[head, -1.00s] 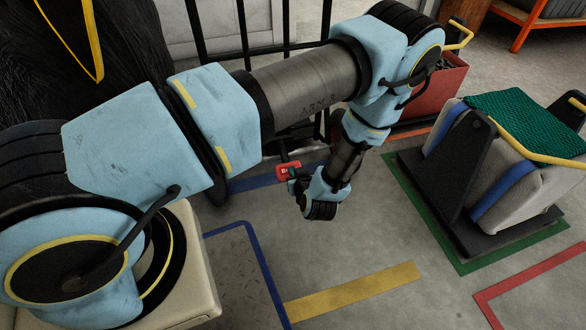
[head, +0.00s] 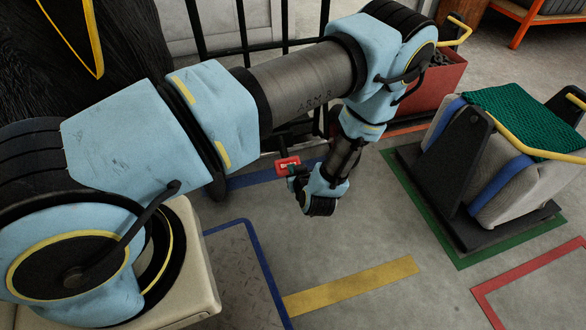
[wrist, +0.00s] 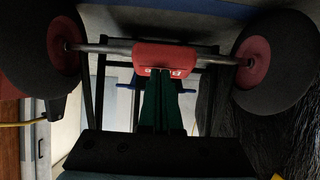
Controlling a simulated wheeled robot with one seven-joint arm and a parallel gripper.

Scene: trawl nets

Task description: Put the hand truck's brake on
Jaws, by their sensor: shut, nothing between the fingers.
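The hand truck's black upright frame (head: 245,50) stands behind my arm in the head view. Its red brake pedal (head: 288,166), with a pale label, shows low on the frame. In the wrist view the red pedal (wrist: 165,54) sits midway along the grey axle (wrist: 105,48), between two dark wheels with red hubs (wrist: 66,47). My gripper (wrist: 163,76) has its green fingers together, empty, with the tips at the pedal's labelled edge. I cannot tell whether they touch it. In the head view my gripper (head: 293,170) is mostly hidden by my wrist.
A dark cradle with grey rolls and green netting (head: 515,115) stands to the right inside a green floor outline. A red bin (head: 437,85) stands behind my wrist. Bare floor with a yellow stripe (head: 350,287) lies in front.

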